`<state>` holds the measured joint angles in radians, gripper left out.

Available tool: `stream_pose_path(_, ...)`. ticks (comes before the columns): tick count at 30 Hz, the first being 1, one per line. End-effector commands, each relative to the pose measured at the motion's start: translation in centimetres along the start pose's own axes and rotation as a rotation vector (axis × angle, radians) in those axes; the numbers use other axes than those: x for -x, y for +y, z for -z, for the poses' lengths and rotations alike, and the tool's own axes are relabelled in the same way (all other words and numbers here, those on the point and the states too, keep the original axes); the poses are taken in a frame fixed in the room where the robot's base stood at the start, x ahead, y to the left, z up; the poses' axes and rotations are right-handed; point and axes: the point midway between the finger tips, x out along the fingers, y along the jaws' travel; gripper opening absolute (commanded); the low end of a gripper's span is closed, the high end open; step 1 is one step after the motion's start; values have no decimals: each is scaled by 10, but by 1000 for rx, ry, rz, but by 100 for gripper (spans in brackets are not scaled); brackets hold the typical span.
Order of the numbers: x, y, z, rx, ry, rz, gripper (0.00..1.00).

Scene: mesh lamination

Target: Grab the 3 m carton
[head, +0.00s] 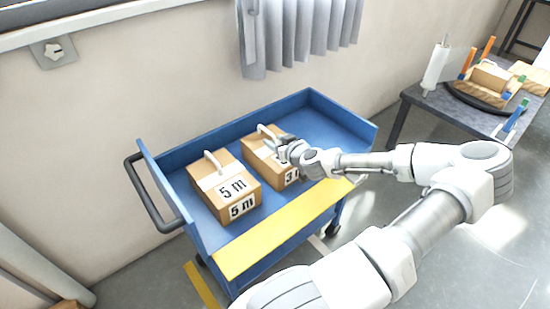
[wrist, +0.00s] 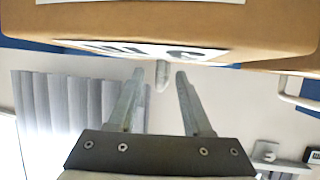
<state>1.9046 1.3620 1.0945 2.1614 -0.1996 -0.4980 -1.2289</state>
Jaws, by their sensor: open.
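The 3 m carton (head: 258,158) is a brown box with a white handle (head: 267,131) on top, standing on the blue cart (head: 183,156). My gripper (head: 284,147) is at the carton's top, beside the handle, and covers part of its label. In the wrist view the carton (wrist: 220,25) fills the top, appearing upside down. My open gripper (wrist: 160,78) has its fingers apart there, with the pale handle end (wrist: 163,76) showing between the fingertips. The fingers do not visibly touch it.
The 5 m carton (head: 203,181) stands left of the 3 m carton on the cart. The cart has raised blue sides and a yellow front edge (head: 275,235). Its right part is free. A dark table (head: 430,100) with wooden parts stands at right. A wall is behind.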

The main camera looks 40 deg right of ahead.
Motion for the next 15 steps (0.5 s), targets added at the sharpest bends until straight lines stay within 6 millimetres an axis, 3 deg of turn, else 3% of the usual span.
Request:
stream_pose_path(3, -13, -1, 0, 0, 1, 2, 50)
stream_pose_path(11, -16, 0, 0, 2, 0, 1, 50)
stream_pose_path(15, -15, 0, 0, 2, 0, 1, 26)
